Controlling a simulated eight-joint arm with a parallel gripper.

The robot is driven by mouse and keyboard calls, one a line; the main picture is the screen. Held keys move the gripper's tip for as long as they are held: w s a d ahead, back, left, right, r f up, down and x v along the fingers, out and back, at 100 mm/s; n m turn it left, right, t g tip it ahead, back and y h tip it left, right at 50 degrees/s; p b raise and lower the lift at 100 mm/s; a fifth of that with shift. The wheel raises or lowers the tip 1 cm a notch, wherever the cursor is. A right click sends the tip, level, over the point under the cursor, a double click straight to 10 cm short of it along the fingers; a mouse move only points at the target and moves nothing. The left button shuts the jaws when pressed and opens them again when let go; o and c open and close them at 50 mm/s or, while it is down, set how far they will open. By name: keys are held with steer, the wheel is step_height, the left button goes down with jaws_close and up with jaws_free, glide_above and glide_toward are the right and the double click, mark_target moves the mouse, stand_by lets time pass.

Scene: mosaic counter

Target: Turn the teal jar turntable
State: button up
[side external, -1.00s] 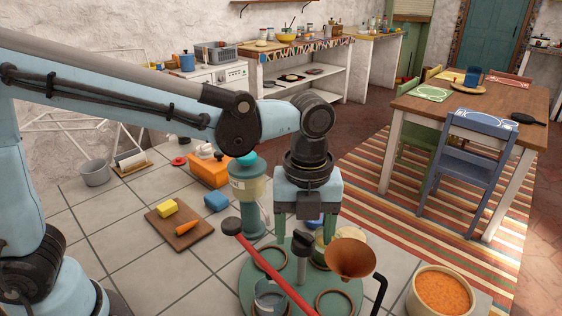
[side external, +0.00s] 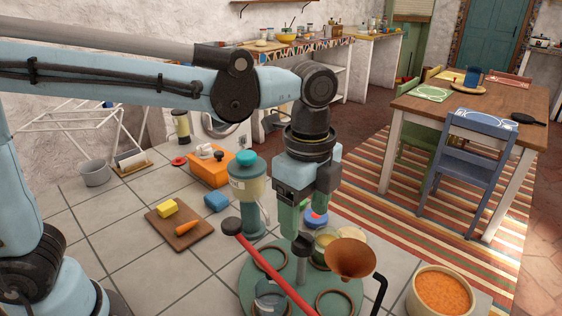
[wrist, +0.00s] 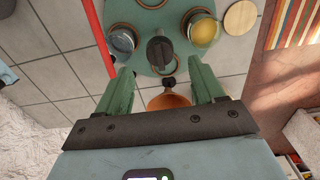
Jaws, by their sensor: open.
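The teal turntable (side external: 246,288) is a round disc on the floor tiles at the bottom of the side view; it also fills the top of the wrist view (wrist: 172,22). It bears ring holders, a glass jar (side external: 270,297), a jar with yellow contents (wrist: 204,31) and a central post with a dark knob (side external: 302,243). My gripper (side external: 304,217) is open and empty, pointing down above the far side of the turntable. In the wrist view its green fingers (wrist: 160,75) are spread apart, with the post beyond them.
A red bar (side external: 268,266) slants across the turntable. A copper funnel (side external: 350,258) and a black crank handle (side external: 379,292) stand at its right. A teal-capped grinder-like post (side external: 247,190) is left of my gripper. An orange-filled bowl (side external: 441,292) is at right.

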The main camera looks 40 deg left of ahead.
step_height(320, 180, up, 13)
steer(key=s+a+n+t, duration=0.2)
steer(key=a+n+t, duration=0.1)
steer(key=a+n, duration=0.6)
steer(key=s+a+n+t, duration=0.2)
steer(key=a+n+t, duration=0.2)
steer(key=a+n, duration=0.5)
steer(key=shift+s, duration=0.3)
steer(key=shift+r, duration=0.1)
step_height(320, 180, down, 16)
